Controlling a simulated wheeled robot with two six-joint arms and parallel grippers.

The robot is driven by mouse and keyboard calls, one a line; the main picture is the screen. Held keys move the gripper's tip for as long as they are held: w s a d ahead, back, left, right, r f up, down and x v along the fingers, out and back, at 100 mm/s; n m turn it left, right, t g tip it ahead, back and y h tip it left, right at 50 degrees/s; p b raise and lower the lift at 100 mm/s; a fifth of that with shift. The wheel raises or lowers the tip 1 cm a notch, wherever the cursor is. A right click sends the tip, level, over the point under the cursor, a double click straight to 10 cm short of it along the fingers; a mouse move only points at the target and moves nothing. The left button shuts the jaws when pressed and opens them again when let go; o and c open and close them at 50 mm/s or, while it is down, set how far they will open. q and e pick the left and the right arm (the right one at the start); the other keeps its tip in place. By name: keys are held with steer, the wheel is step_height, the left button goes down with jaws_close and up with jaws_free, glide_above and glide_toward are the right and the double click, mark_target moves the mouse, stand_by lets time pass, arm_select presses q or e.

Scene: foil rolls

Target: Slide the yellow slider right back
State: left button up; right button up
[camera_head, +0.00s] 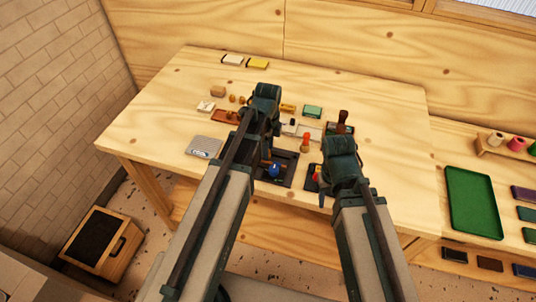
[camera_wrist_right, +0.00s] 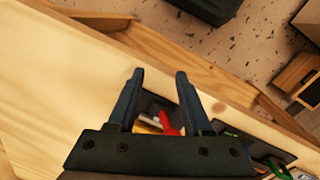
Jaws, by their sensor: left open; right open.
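A dark panel (camera_wrist_right: 156,103) shows between the fingers of my right gripper in the right wrist view. On it are a small yellow piece (camera_wrist_right: 148,128), which looks like the slider, and a red piece (camera_wrist_right: 169,126). The palm partly hides them. My right gripper (camera_wrist_right: 159,75) is open, its fingers apart with nothing held. My left gripper (camera_head: 268,152) is open above a dark panel with a blue knob (camera_head: 275,170). Its fingertips are hard to make out.
An orange-topped handle (camera_head: 305,142) and a brown upright handle (camera_head: 342,120) stand near the grippers. A green tray (camera_head: 474,203) is at the right.

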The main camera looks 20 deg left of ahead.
arm_select(q)
steer(key=shift+f, duration=0.15)
steer(key=shift+c, duration=0.3)
jaws_close()
stand_by(0.7)
stand_by(0.4)
